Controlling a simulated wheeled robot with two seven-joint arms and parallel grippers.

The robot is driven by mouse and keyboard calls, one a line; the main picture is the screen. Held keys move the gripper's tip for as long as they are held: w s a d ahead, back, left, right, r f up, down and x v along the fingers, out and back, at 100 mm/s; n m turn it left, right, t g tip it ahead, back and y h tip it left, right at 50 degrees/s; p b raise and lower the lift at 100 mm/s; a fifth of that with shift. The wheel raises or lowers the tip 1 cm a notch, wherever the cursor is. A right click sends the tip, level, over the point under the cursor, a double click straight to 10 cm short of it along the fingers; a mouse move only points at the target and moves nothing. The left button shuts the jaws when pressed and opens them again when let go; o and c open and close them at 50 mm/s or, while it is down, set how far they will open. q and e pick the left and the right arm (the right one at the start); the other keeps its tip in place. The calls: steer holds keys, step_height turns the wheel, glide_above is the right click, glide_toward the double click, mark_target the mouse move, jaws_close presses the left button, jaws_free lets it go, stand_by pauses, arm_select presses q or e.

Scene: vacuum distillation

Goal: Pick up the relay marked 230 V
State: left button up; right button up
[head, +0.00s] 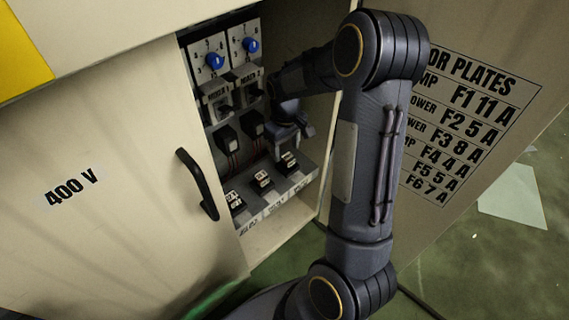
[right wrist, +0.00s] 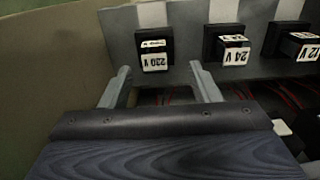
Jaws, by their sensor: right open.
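The relay marked 230 V (right wrist: 154,60) is a dark block with a white label, upside down in the right wrist view. It sits on a grey shelf (right wrist: 185,14), at the left of a row of relays. In the head view it appears to be the far right relay (head: 288,163). My right gripper (right wrist: 162,76) is open and empty, its two fingers pointing at the 230 V relay, one toward each side, with no clear contact. In the head view the right gripper (head: 300,128) is inside the cabinet, above that relay, partly hidden by its own wrist. My left gripper is not in view.
Relays marked 24 V (right wrist: 234,50) and 12 V (right wrist: 302,46) stand beside it on the shelf. Above are blue knobs (head: 252,45), switches and black sockets (head: 228,139) with red wires. The cabinet door marked 400 V (head: 120,190) has a black handle (head: 197,184).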

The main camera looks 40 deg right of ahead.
mark_target(288, 156)
steer(key=f+b, duration=0.1)
steer(key=f, duration=0.2)
steer(key=f+b, duration=0.1)
steer(key=f, duration=0.1)
steer(key=shift+d+b, duration=0.3)
steer(key=shift+d, duration=0.05)
steer(key=c, duration=1.1)
steer(key=shift+r, duration=0.15)
